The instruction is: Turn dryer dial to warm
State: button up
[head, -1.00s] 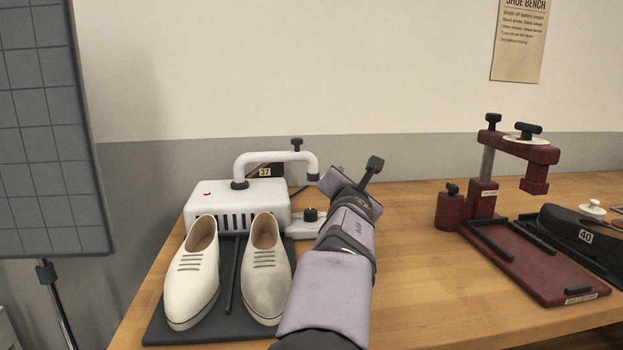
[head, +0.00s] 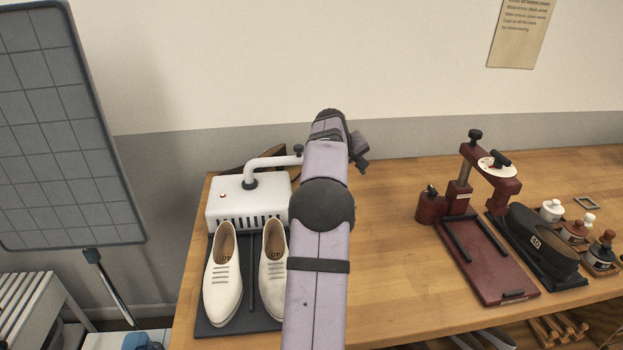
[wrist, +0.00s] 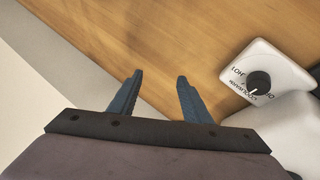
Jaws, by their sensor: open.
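The shoe dryer (head: 230,212) is a white box with a bent white pipe at the left end of the bench in the head view. Its dial is hidden behind my arm there. In the wrist view the black dial (wrist: 259,81) sits on a white panel (wrist: 283,69) at the right, with dark lettering around it that I cannot read fully. A pale pointer mark on the dial faces lower left. My gripper (wrist: 157,88) is open and empty, its two blue fingers over bare wood and wall edge, left of the dial and apart from it.
Two pale shoes (head: 222,275) stand on a dark mat (head: 213,326) before the dryer. The bench (head: 390,240) between is clear.

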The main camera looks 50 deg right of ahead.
jog(key=w+a+m+y+p, duration=0.1)
jog(key=a+m+y+p, duration=0.1)
jog(key=a+p, duration=0.1)
jog(key=w+a+r+m+y+p, duration=0.1)
jog(key=w+a+m+y+p, duration=0.1)
jog(key=a+p, duration=0.2)
jog(key=w+a+m+y+p, duration=0.1)
jog(key=a+m+y+p, duration=0.1)
jog(key=p, duration=0.3)
jog(key=shift+w+a+r+m+y+p, duration=0.3)
jog(key=shift+a+m, duration=0.3)
jog(key=shift+a, duration=0.05)
jog(key=shift+w+a+m+p, duration=0.2)
jog(key=shift+a+m+p, duration=0.1)
jog(key=shift+a, duration=0.2)
jog(key=shift+w+a+f+p, duration=0.1)
jog(key=shift+f+p, duration=0.55)
jog(key=shift+f, duration=1.25)
jog(key=shift+w+f+p, duration=0.1)
jog(key=shift+f+p, duration=0.55)
jog(key=shift+f, duration=1.2)
jog(key=shift+c, duration=0.6)
jog(key=c, duration=0.9)
